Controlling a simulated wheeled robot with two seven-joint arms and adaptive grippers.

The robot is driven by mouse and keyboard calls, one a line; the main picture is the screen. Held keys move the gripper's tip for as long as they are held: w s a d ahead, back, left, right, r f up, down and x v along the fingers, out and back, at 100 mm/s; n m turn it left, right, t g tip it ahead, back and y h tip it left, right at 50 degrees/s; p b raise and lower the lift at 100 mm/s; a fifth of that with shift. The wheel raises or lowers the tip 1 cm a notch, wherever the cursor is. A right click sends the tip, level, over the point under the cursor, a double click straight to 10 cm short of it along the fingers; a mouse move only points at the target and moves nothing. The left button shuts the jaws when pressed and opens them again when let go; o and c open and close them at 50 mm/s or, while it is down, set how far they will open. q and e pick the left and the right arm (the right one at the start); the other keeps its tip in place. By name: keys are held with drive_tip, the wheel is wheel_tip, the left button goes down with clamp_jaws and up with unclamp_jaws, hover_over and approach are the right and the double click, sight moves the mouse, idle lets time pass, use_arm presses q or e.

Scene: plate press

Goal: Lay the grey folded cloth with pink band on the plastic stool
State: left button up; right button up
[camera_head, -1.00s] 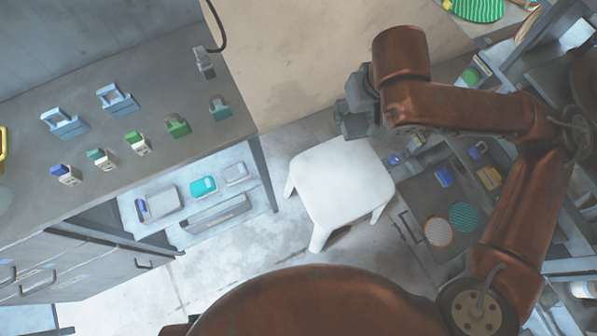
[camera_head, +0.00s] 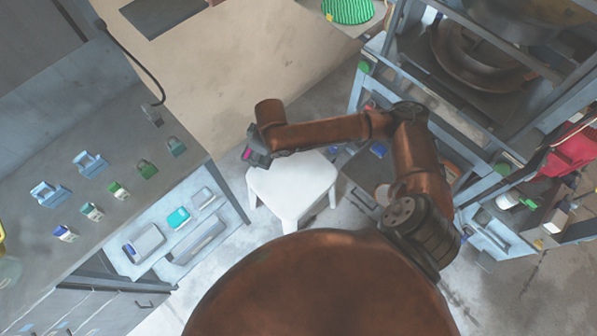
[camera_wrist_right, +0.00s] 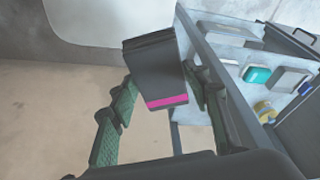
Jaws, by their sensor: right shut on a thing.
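The grey folded cloth (camera_wrist_right: 153,70) with its pink band (camera_wrist_right: 166,102) is held between the green-padded fingers of my right gripper (camera_wrist_right: 160,95). In the head view a small piece of the pink band (camera_head: 247,154) shows at my right gripper (camera_head: 254,158); the rest of the cloth is hard to make out there. The white plastic stool (camera_head: 293,185) stands on the floor, its visible seat bare. My right gripper is by the far left corner of the seat, apparently above it. In the wrist view the stool (camera_wrist_right: 100,20) lies beyond the cloth. My left gripper is not in view.
A workbench (camera_head: 45,150) with several padlocks and small blocks stands at the left, with a lower shelf (camera_head: 150,270) of boxes beside the stool. A blue-grey shelving rack (camera_head: 365,85) stands at the right.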

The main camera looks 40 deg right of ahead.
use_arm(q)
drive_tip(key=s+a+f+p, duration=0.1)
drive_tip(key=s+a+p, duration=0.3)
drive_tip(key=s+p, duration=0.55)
use_arm(e)
drive_tip(key=s+d+f+n+b, duration=0.2)
drive_tip(key=s+f+n, duration=0.2)
drive_tip(key=s+f, duration=0.75)
drive_tip(key=b, duration=0.5)
hover_over(290, 174)
drive_tip(key=s, duration=0.1)
drive_tip(key=shift+g+y, duration=0.4)
drive_tip(key=f, duration=0.8)
drive_tip(key=shift+s+d+f, duration=0.1)
drive_tip(key=shift+d, duration=0.1)
drive_tip(key=shift+d+f, duration=0.15)
drive_tip(key=shift+f, duration=0.15)
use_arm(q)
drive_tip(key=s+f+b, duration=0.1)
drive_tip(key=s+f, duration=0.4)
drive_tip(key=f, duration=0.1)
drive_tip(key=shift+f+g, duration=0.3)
use_arm(e)
drive_tip(key=shift+w+d+f, duration=0.1)
drive_tip(key=shift+w+f, duration=0.05)
drive_tip(key=shift+f, duration=0.65)
drive_tip(key=shift+w+f, duration=0.1)
drive_tip(key=shift+f, duration=0.7)
drive_tip(key=shift+f, duration=0.1)
